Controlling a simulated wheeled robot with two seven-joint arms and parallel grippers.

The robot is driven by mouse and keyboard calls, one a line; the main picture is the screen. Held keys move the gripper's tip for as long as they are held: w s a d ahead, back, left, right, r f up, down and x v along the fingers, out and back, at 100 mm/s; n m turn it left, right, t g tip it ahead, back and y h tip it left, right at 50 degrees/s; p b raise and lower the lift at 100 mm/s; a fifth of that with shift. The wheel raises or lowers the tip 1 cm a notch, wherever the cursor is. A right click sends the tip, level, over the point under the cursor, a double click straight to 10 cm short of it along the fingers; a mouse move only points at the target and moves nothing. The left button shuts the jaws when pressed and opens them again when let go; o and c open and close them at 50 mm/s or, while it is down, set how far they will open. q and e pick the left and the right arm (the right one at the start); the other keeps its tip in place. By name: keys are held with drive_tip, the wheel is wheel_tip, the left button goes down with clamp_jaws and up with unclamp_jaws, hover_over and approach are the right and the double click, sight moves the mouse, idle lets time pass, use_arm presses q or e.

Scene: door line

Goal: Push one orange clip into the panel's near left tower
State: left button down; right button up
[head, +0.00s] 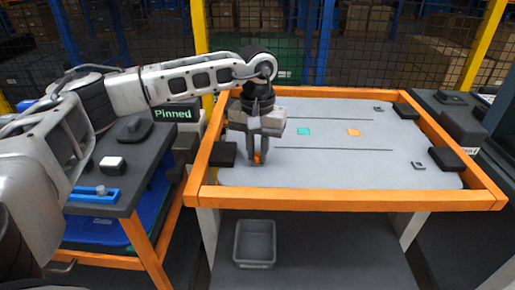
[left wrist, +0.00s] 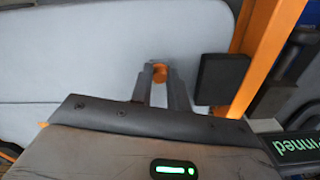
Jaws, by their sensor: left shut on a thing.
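My left gripper (head: 258,160) points down over the near left part of the light grey panel (head: 320,172). It is shut on a small orange clip (head: 257,158), which shows between its fingertips. In the left wrist view the orange clip (left wrist: 160,72) sits between the tips of the two grey fingers (left wrist: 159,80), close to the panel face (left wrist: 90,60). I cannot make out the near left tower; the fingers and clip may cover it. I cannot tell whether the clip touches anything below. My right gripper is out of view.
An orange frame (head: 340,199) surrounds the panel, with black blocks (head: 222,155) at its edges. A teal square (head: 304,131) and an orange square (head: 353,132) lie mid-panel. A grey bin (head: 254,243) stands below. A side table (head: 120,183) with a blue tool is at left.

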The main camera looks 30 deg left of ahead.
use_arm(q)
drive_tip(key=shift+f, duration=0.25)
drive_tip(key=c, duration=1.3)
unclamp_jaws()
wheel_tip(320, 180, up, 16)
drive_tip(key=shift+r, duration=0.1)
